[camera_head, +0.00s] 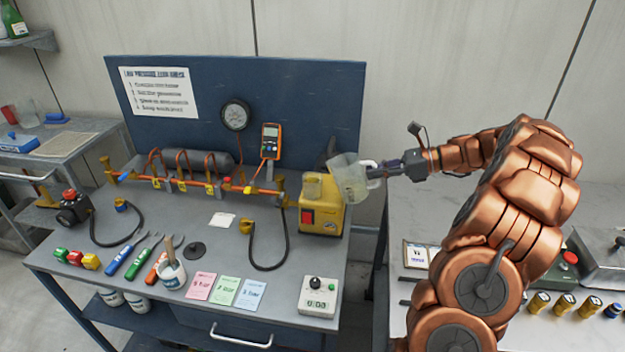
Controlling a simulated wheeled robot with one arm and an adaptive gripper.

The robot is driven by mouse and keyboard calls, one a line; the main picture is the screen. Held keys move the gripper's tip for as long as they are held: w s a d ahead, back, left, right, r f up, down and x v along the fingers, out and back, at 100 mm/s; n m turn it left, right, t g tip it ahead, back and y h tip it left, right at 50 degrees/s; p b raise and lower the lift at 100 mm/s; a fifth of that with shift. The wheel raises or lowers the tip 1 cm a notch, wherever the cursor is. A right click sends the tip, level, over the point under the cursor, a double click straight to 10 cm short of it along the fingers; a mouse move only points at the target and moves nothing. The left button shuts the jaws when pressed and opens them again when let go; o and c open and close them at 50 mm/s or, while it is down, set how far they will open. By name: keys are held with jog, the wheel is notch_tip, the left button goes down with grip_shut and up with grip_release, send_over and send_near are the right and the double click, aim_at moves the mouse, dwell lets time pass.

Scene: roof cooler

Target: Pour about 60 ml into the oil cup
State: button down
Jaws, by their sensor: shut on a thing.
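My gripper (381,170) is shut on a clear jug (349,180), holding it from the right side. The jug is tilted slightly and hangs at the upper right of the yellow pump unit (322,219), which stands at the right end of the bench. The liquid level in jug and cup is too small to read.
A blue back panel (300,95) with a gauge (235,115) and an orange meter (270,141) stands behind. Copper piping (210,186) runs left of the pump. A black hose (283,250) and a white timer-like box (320,296) lie in front.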

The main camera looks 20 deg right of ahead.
aim_at(380, 184)
jog(key=f+y, duration=0.1)
jog(key=s+d+f+t+y+b, duration=0.2)
jog(key=shift+f+n, duration=0.15)
jog(key=shift+n, duration=0.15)
dwell(0.3)
